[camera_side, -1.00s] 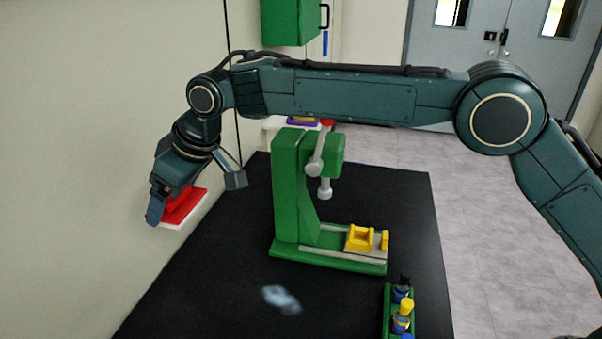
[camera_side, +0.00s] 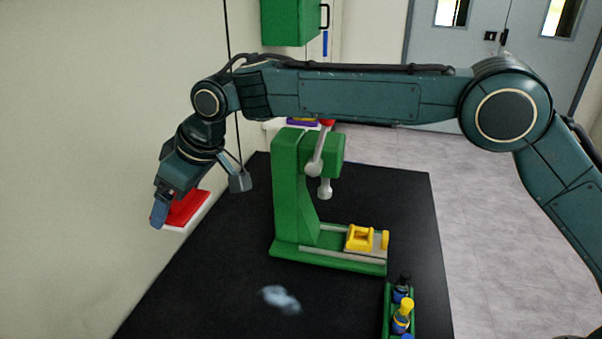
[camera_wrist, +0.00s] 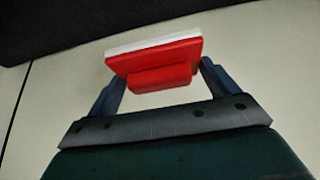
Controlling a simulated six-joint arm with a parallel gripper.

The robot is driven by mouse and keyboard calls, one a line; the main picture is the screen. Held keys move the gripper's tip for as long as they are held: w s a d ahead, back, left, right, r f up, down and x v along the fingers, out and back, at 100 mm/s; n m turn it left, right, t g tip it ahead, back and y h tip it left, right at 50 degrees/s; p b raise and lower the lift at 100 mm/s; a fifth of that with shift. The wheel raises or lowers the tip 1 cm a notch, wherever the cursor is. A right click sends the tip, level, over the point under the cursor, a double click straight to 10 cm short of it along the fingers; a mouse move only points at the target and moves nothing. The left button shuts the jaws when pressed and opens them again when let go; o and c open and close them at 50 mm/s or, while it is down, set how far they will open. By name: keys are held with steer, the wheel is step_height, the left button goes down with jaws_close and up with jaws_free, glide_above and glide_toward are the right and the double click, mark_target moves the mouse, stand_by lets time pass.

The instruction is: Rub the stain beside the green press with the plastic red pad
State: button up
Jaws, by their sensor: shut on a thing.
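The red pad (camera_side: 188,208) has a white underside layer and is held in my gripper (camera_side: 163,208), at the left, above the black table's left edge. In the wrist view the red pad (camera_wrist: 155,62) shows its red handle block between the two fingers of my gripper (camera_wrist: 158,82). The gripper is shut on the handle. The green press (camera_side: 292,200) stands upright on the table with a yellow fixture on its base. The stain (camera_side: 281,299) is a pale blue-white smear on the table, in front of the press. The pad is well apart from the stain, up and to its left.
A green rack (camera_side: 387,312) with several small bottles stands at the table's front right. A green cabinet (camera_side: 288,22) hangs at the back. The pale wall (camera_side: 80,150) is close to my gripper's left. The black table (camera_side: 210,290) is clear left of the stain.

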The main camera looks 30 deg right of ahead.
steer(key=s+d+f, duration=1.1)
steer(key=s+d, duration=0.3)
steer(key=d, duration=0.1)
steer(key=shift+f, duration=0.2)
steer(key=shift+d+f, duration=0.1)
